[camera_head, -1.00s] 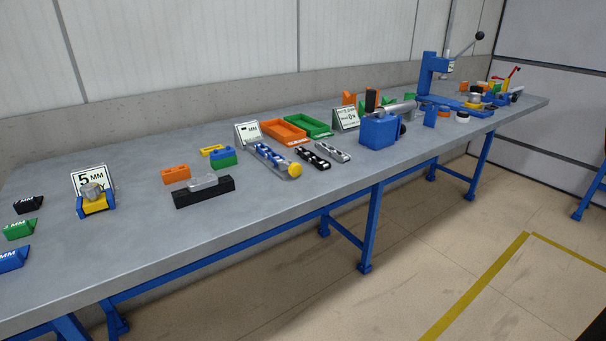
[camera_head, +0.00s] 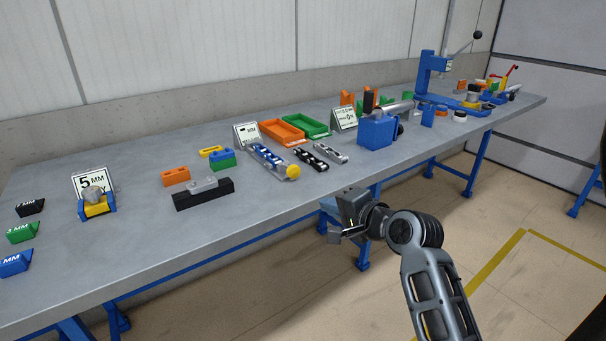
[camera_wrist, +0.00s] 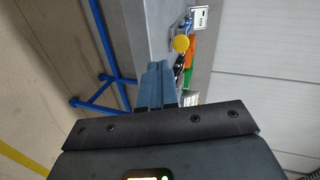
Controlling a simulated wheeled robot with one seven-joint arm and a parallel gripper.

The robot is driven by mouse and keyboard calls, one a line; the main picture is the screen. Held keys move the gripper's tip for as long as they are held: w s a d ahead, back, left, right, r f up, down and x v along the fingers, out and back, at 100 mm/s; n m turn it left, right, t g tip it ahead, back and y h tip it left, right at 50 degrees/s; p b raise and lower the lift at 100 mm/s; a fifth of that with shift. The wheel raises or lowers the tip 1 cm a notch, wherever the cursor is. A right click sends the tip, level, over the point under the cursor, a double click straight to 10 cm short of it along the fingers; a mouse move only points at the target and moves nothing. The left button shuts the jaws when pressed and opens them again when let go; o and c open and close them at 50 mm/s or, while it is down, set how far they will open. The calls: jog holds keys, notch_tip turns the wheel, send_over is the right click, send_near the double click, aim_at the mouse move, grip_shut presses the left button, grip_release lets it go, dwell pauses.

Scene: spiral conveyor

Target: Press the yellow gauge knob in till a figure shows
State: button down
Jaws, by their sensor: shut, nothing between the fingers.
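The yellow gauge knob (camera_head: 293,172) is a round disc on the front end of a blue and silver gauge (camera_head: 267,158) on the bench. It faces the bench's front edge. A small sign (camera_head: 247,134) with a dash and "MM" stands behind the gauge. My gripper (camera_head: 340,235) is in front of the bench edge, below and to the right of the knob and well apart from it. In the wrist view the shut fingers (camera_wrist: 157,85) show, with the knob (camera_wrist: 181,43) beyond and a little to the right of them. Nothing is between the fingers.
Black and grey slotted blocks (camera_head: 312,159) lie right of the knob. A blue fixture (camera_head: 377,131) with a metal cylinder stands farther right. Orange and green trays (camera_head: 303,122) lie behind. A black block (camera_head: 204,194) lies to the left. The space before the bench edge is free.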

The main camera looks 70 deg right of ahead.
jog(key=d, duration=0.1)
jog(key=d+r+m, duration=0.1)
jog(key=d+r, duration=0.1)
jog(key=shift+s+d+r, duration=0.1)
jog(key=shift+s+d, duration=0.05)
jog(key=shift+s, duration=0.1)
jog(key=p, duration=0.1)
send_near(296, 173)
jog(key=x, duration=0.5)
jog(key=shift+f, duration=0.25)
jog(key=shift+w+d, duration=0.3)
jog(key=shift+w, duration=0.35)
